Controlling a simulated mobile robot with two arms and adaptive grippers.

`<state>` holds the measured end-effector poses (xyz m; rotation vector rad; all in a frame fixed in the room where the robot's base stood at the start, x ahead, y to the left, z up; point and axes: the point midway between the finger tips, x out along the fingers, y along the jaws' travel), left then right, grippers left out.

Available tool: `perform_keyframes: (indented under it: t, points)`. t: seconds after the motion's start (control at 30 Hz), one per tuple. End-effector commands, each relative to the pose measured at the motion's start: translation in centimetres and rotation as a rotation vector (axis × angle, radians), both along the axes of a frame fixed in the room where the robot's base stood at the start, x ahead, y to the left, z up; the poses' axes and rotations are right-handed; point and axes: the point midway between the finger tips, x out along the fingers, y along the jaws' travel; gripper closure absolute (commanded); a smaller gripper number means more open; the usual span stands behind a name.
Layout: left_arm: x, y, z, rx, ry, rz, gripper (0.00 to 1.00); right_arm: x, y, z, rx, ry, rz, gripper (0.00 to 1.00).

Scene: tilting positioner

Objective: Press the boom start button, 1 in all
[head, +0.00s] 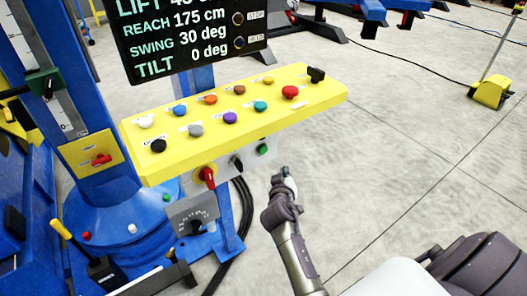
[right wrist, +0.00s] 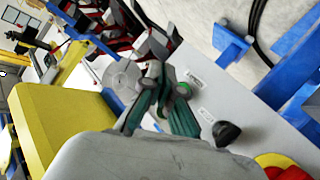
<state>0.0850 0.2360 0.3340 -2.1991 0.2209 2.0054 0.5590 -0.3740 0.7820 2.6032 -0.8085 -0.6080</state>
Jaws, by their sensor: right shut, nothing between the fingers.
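A green button (head: 262,149) sits on the grey plate under the yellow console in the head view; its label is too small to read. The same green button (right wrist: 183,90) shows in the right wrist view, close beside my finger; I cannot tell whether they touch. My right gripper (head: 286,172) is shut and empty, below and right of the button in the head view. Its fingers (right wrist: 155,80) point towards the plate in the wrist view. I cannot read which control is marked boom start. My left gripper is not in view.
The yellow console (head: 330,92) carries several coloured buttons. A black knob (head: 236,162) and a red rotary switch (head: 208,178) sit left of the green button. A dark display (head: 190,40) stands behind.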

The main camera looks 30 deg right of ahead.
Motion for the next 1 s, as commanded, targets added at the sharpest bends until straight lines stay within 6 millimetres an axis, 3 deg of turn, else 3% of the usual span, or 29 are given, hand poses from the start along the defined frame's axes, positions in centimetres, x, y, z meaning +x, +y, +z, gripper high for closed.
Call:
perform_keyframes:
  t: [0.5, 0.7, 1.0]
  points:
    - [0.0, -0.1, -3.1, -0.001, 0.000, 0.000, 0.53, 6.7, 0.5, -0.3, -0.001, -0.002, 0.001, 1.00]
    - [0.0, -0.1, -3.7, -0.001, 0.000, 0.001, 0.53, 8.0, 0.6, -0.2, 0.000, 0.000, 0.000, 1.00]
    - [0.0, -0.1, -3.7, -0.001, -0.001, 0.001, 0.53, 8.2, 0.7, 0.0, 0.000, 0.001, 0.001, 1.00]
